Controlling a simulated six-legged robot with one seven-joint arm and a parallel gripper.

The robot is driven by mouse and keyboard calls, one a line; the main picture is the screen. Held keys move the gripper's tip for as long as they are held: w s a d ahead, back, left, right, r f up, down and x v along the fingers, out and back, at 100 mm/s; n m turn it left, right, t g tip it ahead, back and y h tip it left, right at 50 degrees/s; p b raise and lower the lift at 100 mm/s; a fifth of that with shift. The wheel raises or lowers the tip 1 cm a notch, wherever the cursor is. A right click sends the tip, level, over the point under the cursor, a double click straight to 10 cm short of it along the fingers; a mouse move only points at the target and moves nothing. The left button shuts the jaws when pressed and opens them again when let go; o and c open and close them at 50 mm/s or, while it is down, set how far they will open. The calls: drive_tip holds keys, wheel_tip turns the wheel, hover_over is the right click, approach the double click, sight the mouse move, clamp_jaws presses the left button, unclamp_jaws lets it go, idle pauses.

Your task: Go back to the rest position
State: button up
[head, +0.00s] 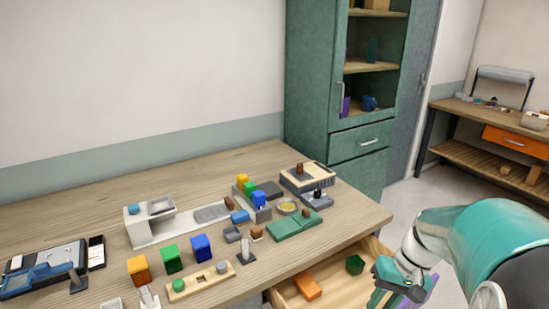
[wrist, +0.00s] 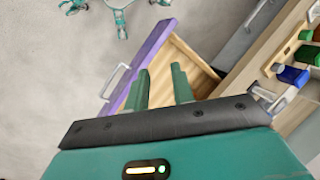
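My gripper (wrist: 160,84) shows two teal fingers with a clear gap and nothing between them in the wrist view. In the head view my gripper (head: 388,290) is at the lower right, beside the open wooden drawer (head: 340,272) of the table. In the wrist view it is over the drawer (wrist: 190,60), near its purple front (wrist: 150,48). The drawer holds an orange block (head: 307,287) and a dark green piece (head: 355,264). My gripper hides part of the drawer front.
The wooden table (head: 75,215) carries several coloured blocks, trays and small fixtures. A green cabinet (head: 310,90) stands behind it. A workbench (head: 500,118) with an orange drawer is at the far right. The floor (head: 420,195) between cabinet and workbench is clear.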

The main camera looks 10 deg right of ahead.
drive_tip(key=s+a+r+n+t+h, duration=0.1)
drive_tip(key=s+a+r+t+h, duration=0.1)
drive_tip(key=a+r, duration=0.3)
drive_tip(key=s+a+r+n+t+h, duration=0.1)
drive_tip(key=a+r, duration=0.4)
drive_tip(key=a, duration=0.6)
drive_tip(key=s+n+t, duration=0.1)
drive_tip(key=t, duration=0.1)
drive_tip(key=shift+r+n+t+h, duration=0.3)
drive_tip(key=shift+r+t+h, duration=0.1)
drive_tip(key=shift+d, duration=0.15)
